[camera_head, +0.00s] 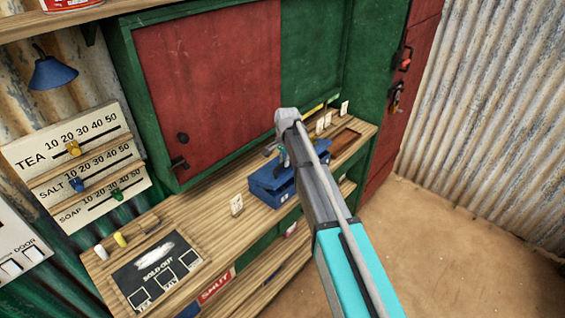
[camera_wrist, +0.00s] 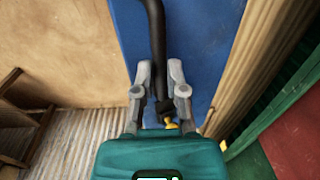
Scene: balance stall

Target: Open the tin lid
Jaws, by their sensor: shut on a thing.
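A blue tin (camera_head: 264,194) sits on the wooden counter, left of my arm in the head view. Its blue top shows partly behind my arm; I cannot tell how far the lid is raised. In the wrist view a blue panel (camera_wrist: 205,40) fills the middle, with a black bar-like handle (camera_wrist: 157,35) running down it. My gripper (camera_wrist: 160,72) has its two grey fingers on either side of this handle and is shut on it. In the head view my gripper (camera_head: 283,157) is at the tin's top, partly hidden by my arm.
A "SOLD OUT" board (camera_head: 158,270) lies on the counter (camera_head: 205,228) at front left. A red panel (camera_head: 205,85) in a green frame rises behind. Sandy floor (camera_head: 455,255) is clear at right.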

